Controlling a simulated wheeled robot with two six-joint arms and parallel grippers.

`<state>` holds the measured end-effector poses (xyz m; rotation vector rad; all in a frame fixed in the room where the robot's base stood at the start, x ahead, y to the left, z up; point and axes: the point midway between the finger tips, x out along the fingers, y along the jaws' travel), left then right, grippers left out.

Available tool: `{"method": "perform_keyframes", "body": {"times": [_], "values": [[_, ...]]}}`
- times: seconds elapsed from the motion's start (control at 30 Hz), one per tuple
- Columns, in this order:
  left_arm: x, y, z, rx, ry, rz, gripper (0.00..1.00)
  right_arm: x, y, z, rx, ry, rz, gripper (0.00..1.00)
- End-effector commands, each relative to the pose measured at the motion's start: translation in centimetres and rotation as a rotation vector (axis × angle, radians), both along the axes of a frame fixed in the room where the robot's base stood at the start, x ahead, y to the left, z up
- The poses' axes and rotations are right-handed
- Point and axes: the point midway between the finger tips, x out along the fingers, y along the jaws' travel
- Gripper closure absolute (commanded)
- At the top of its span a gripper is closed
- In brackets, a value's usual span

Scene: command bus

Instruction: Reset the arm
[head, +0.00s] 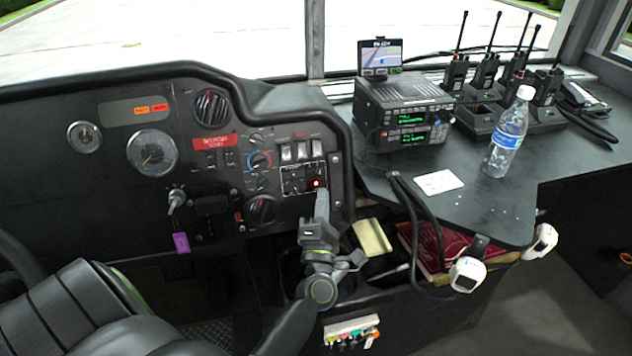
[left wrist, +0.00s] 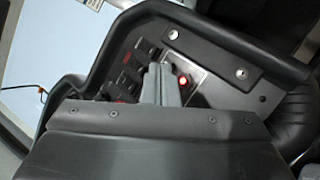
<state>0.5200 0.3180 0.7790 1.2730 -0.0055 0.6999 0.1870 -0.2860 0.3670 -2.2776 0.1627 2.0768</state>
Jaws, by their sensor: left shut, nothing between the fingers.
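My left gripper (head: 321,205) is shut and empty, with its tips close in front of the switch panel (head: 296,180) on the dashboard. In the left wrist view the closed fingers (left wrist: 161,82) point at the panel, just left of a lit red light (left wrist: 184,81). The same red light shows in the head view (head: 317,183), right by the fingertips. I cannot tell whether the tips touch the panel. My right gripper is not in view.
The dashboard edge (head: 345,150) curves close around the panel's right side. A desk at the right holds a radio unit (head: 405,112), a water bottle (head: 509,133) and several handheld radios (head: 487,62).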

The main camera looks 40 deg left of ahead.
Motion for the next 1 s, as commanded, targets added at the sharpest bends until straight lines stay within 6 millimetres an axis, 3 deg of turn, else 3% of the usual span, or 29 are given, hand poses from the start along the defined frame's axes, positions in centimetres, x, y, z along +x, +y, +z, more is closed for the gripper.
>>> {"method": "perform_keyframes", "body": {"times": [0.2, 0.77, 1.0], "values": [[-0.9, -1.0, 0.5, 0.000, 0.001, 0.001, 1.00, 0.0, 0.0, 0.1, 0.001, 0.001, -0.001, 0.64], [-0.9, -1.1, 0.5, 0.011, 0.006, -0.004, 1.00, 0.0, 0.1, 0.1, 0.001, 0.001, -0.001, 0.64], [-1.2, -3.7, 0.4, 0.259, 0.159, -0.144, 1.00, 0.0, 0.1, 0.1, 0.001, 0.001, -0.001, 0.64]]}}
